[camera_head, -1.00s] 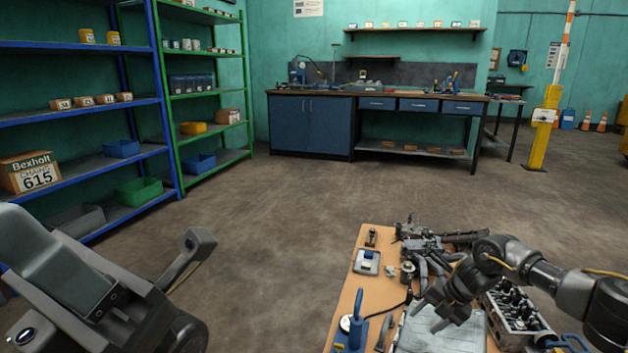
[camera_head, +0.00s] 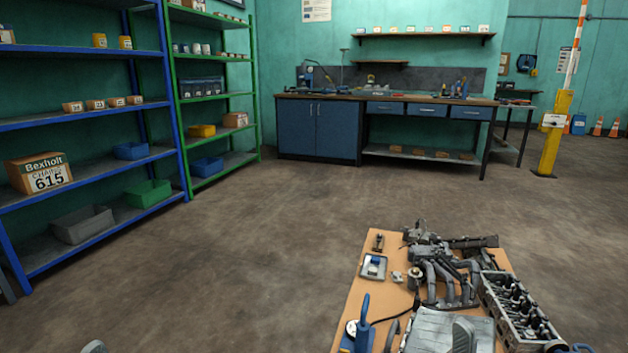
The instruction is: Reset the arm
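Neither of my grippers shows clearly. A small rounded grey part, likely of my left arm, shows at the bottom left edge. A grey upright part, likely of my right arm, rises at the bottom edge in front of the workbench tabletop (camera_head: 352,312). The rest of both arms is out of the picture, so whether the grippers hold anything is hidden.
The tabletop carries a grey manifold-like part (camera_head: 440,277), a cylinder head (camera_head: 518,312), a blue-handled tool (camera_head: 357,335) and a small tray (camera_head: 373,267). Shelves (camera_head: 90,120) stand left, a blue cabinet (camera_head: 317,128) at the back. The middle floor is clear.

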